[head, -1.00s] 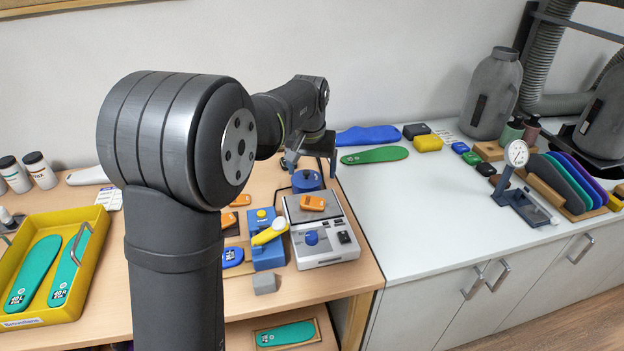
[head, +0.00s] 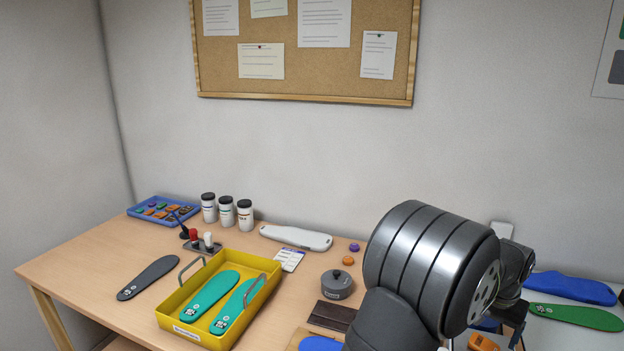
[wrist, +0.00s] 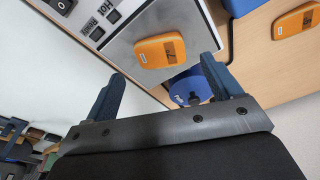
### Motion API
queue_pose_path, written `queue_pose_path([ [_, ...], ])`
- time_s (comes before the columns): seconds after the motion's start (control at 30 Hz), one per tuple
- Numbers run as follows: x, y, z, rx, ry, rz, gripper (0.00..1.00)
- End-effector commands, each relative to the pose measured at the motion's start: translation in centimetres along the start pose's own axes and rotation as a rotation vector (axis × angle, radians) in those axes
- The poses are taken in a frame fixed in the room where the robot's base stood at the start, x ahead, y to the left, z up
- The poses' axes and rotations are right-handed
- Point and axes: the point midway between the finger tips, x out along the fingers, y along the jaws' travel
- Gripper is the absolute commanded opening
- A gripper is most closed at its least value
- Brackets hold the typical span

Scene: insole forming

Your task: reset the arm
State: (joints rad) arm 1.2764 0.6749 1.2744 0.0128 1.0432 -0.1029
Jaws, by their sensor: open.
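My gripper (wrist: 160,90) shows in the wrist view with its two blue-grey fingers spread wide apart and nothing between them. Beyond the fingers, an orange block (wrist: 162,51) sits on the grey plate of the heater (wrist: 120,45). A blue round object (wrist: 190,86) is partly hidden behind the right finger. In the head view my arm fills the lower right, and its fingertips are too hidden there to make out.
A yellow tray (head: 165,318) holds two teal insoles. A dark insole (head: 148,278) lies left of it. White jars (head: 226,212), a blue tray (head: 135,211) and a grey round pot (head: 337,284) stand on the wooden table. A second orange block (wrist: 296,21) lies right of the heater.

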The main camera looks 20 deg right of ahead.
Motion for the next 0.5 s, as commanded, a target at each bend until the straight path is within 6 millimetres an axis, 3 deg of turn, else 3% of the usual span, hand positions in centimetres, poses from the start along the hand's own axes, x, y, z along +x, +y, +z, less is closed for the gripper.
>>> queue_pose_path([
  [0.2, 4.4, 0.0, 0.1, 0.0, -0.002, 0.0, 0.83],
  [0.5, 0.7, 0.0, -0.6, 0.0, 0.003, 0.0, 0.83],
])
